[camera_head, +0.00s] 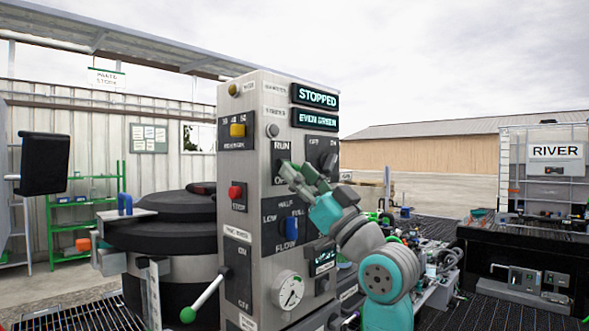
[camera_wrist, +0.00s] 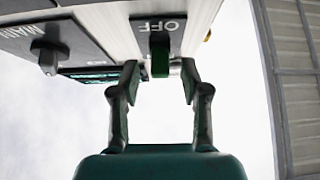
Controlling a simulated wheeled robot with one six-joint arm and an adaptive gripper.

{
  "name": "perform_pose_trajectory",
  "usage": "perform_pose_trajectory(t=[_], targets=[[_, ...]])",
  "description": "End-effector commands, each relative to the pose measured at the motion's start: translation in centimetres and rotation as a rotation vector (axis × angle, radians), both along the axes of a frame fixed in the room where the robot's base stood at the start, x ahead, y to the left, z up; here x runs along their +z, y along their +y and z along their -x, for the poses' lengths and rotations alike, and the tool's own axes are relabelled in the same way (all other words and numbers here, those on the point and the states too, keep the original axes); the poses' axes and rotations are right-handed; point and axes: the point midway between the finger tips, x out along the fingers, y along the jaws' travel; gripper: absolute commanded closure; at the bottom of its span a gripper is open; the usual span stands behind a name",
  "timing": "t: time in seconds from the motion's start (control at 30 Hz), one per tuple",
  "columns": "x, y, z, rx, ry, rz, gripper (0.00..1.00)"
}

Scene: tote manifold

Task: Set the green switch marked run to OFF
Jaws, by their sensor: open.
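My gripper (camera_wrist: 159,72) is open, with one finger on each side of the green switch's end. In the head view my gripper (camera_head: 305,175) is in front of the plate marked RUN (camera_head: 282,147) on the grey control panel (camera_head: 258,120). My fingers largely hide the switch there, so its setting is unclear.
The dark MAIN knob (camera_wrist: 47,55) is close by to the left in the wrist view. A lit display reads STOPPED (camera_head: 318,97). A red stop button (camera_head: 237,192), a blue flow lever (camera_head: 291,228) and a gauge (camera_head: 288,290) are on the panel.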

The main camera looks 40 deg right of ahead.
Motion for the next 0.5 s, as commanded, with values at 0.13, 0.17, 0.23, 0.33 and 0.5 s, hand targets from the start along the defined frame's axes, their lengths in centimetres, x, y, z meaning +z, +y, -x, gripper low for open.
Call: perform_pose_trajectory(t=[0.13, 0.17, 0.23, 0.33, 0.5], targets=[[-2.0, -0.2, 2.4, -0.003, 0.001, -0.001, 0.54], [-2.3, -0.2, 2.9, -0.003, 0.001, -0.001, 0.54], [-3.2, -0.2, 4.0, -0.003, 0.001, -0.001, 0.54], [-4.2, -0.3, 5.4, -0.003, 0.001, -0.001, 0.54], [-5.5, -0.3, 7.0, -0.002, 0.001, -0.001, 0.54]])
